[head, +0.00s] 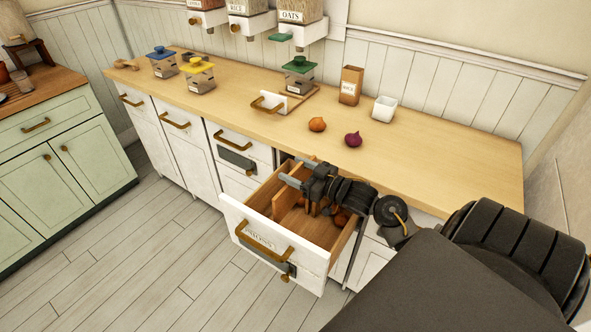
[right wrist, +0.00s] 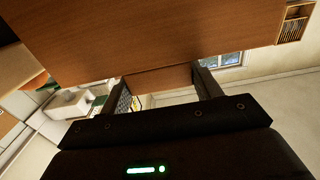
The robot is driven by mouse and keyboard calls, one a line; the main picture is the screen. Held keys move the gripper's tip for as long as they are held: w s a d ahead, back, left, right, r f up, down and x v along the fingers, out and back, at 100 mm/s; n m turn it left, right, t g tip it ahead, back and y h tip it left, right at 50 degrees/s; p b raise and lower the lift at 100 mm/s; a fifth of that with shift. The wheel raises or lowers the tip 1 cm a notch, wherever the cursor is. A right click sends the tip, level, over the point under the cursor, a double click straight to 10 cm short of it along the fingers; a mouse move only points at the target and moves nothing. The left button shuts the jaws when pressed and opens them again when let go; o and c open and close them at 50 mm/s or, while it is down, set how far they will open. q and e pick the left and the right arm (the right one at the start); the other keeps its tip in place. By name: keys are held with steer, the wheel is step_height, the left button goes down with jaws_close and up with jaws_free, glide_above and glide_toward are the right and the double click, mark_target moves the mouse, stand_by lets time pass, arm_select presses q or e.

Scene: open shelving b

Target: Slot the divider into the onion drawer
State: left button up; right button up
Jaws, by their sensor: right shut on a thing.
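The onion drawer (head: 318,262) is pulled open below the counter in the head view, with a labelled white front and a brass handle. Several brown onions (head: 340,217) lie inside, partly hidden by my right arm. My right gripper (head: 288,174) is over the drawer's left part, its fingers pointing left. It is shut on the divider, a flat wooden board that fills the top of the right wrist view (right wrist: 160,35). Wood also shows below the fingers in the drawer (head: 291,222); I cannot tell how the divider sits against the drawer walls. My left gripper is out of view.
An orange onion (head: 317,124) and a purple onion (head: 353,140) sit on the wooden counter (head: 440,165), near a paper bag (head: 351,85) and white pot (head: 384,108). Lidded canisters (head: 299,77) stand further back. The floor (head: 150,270) left of the drawer is clear.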

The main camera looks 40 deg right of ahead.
steer(key=b, duration=0.4)
glide_above(296, 202)
steer(key=shift+w+d+f, duration=0.15)
steer(key=shift+f, duration=1.3)
steer(key=shift+w+d+f, duration=0.1)
steer(key=shift+f, duration=1.35)
steer(key=shift+p, duration=1.1)
